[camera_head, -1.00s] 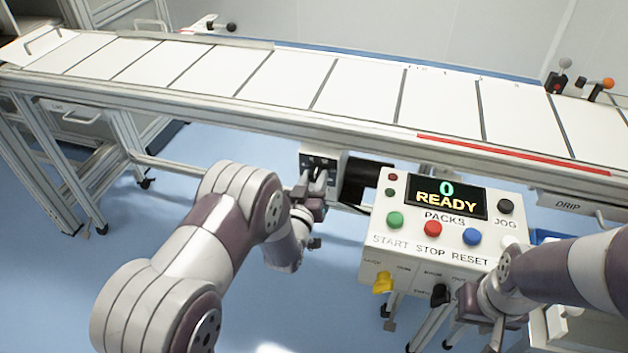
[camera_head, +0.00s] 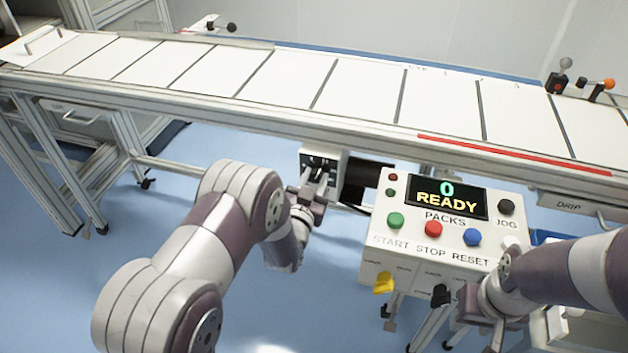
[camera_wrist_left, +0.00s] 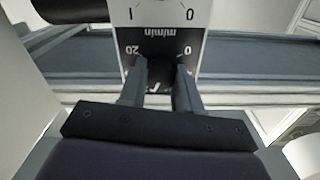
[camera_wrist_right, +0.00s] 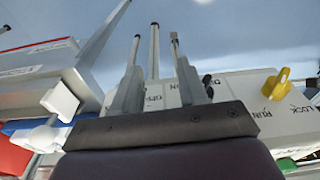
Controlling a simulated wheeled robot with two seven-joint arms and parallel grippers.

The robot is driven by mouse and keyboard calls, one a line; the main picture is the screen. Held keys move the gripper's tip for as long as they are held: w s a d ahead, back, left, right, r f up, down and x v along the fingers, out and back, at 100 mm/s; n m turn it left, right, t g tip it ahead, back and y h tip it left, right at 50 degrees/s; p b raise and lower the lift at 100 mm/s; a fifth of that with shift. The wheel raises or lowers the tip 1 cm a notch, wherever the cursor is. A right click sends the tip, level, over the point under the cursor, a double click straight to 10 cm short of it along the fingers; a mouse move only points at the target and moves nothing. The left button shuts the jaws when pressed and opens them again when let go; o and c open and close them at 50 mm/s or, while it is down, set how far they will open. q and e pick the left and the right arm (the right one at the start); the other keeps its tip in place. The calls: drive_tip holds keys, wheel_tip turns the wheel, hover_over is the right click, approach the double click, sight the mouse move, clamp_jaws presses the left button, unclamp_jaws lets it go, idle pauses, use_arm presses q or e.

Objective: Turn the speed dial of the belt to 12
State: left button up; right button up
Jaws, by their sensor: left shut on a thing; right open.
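In the head view my left gripper (camera_head: 316,188) reaches the drive box (camera_head: 323,160) under the belt.
The control box (camera_head: 440,218) shows "0 READY", with green, red, blue and black buttons. A yellow switch (camera_head: 383,283) and a black switch (camera_head: 440,294) are on its front. The conveyor belt (camera_head: 355,88) is empty above. Blue floor lies below.

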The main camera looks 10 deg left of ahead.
use_arm(q)
drive_tip(key=shift+f, duration=0.15)
drive_tip(key=o, duration=1.1)
drive_tip(key=shift+c, duration=0.2)
drive_tip(key=shift+s, duration=0.1)
drive_tip(key=s+p, duration=0.1)
drive_tip(key=s, duration=1.1)
drive_tip(key=shift+s+a+p, duration=0.2)
drive_tip(key=shift+s+p, duration=0.1)
drive_tip(key=shift+p, duration=0.1)
